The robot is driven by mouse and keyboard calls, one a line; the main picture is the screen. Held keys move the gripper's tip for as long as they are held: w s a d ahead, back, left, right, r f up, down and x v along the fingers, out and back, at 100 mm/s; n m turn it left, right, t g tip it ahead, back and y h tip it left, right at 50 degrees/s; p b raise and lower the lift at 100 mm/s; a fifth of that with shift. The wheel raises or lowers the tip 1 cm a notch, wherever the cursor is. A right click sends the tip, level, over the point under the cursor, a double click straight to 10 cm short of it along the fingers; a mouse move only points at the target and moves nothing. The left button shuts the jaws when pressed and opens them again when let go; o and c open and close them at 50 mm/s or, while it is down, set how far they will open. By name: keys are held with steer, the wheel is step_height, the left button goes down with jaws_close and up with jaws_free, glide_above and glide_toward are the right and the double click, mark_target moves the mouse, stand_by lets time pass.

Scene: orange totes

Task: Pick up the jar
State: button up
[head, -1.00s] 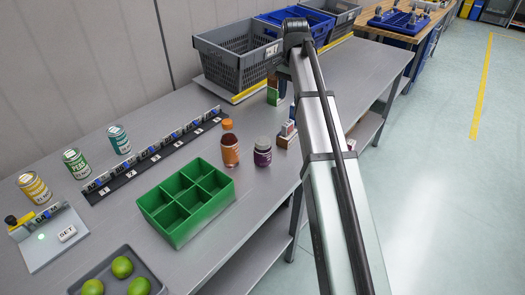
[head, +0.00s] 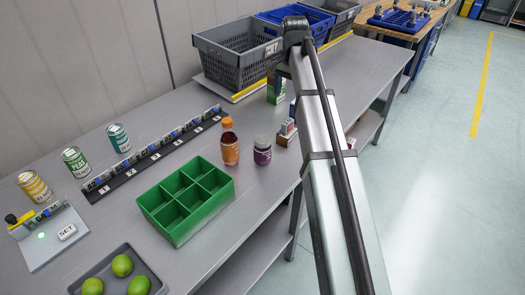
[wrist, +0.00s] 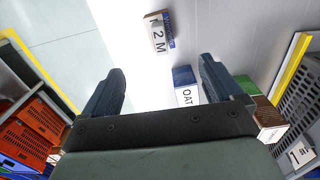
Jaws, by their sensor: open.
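Two jar-like containers stand upright close together on the grey bench in the head view. One is a dark purple jar (head: 262,155) with a grey lid and a pale label. The other is an orange-brown bottle (head: 230,152) with an orange cap. Neither can be made out in the wrist view. My gripper (wrist: 160,88) is open and empty in the wrist view, fingers wide apart. In the head view my arm hides it, farther along the bench than the jar. A blue-and-white OAT box (wrist: 184,86) shows near the right finger.
A green divided tray (head: 185,200) stands left of the jar. A grey crate (head: 232,70) stands at the back. A green carton (head: 276,90) and small boxes (head: 287,132) stand beside my arm. Several cans (head: 76,162) and a numbered rack (head: 150,160) are at left.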

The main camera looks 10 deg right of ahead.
mark_target(263, 151)
steer(key=s+a+n, duration=0.2)
steer(key=a+n, duration=0.1)
steer(key=s+a+f+n, duration=0.1)
steer(key=s+a+n, duration=0.2)
steer(key=a, duration=0.1)
steer(key=s+a+n, duration=0.3)
steer(key=shift+a+f, duration=0.15)
steer(key=n, duration=0.3)
steer(key=shift+s+f+n, duration=0.15)
steer(key=shift+s+n, duration=0.2)
steer(key=shift+n, duration=0.05)
steer(key=n, duration=0.3)
steer(key=shift+s+f+n, duration=0.1)
steer(key=shift+s+n, duration=0.15)
steer(key=shift+n, duration=0.05)
steer(key=n, duration=0.3)
steer(key=shift+s+n, duration=0.15)
steer(key=shift+n, duration=0.15)
steer(key=n, duration=0.7)
steer(key=shift+s, duration=0.1)
steer(key=n, duration=0.8)
steer(key=shift+f+n, duration=0.1)
steer(key=shift+n, duration=0.3)
steer(key=shift+s+d+f, duration=0.1)
steer(key=shift+f, duration=3.35)
steer(key=shift+s+d+f, duration=0.1)
steer(key=shift+f, duration=3.35)
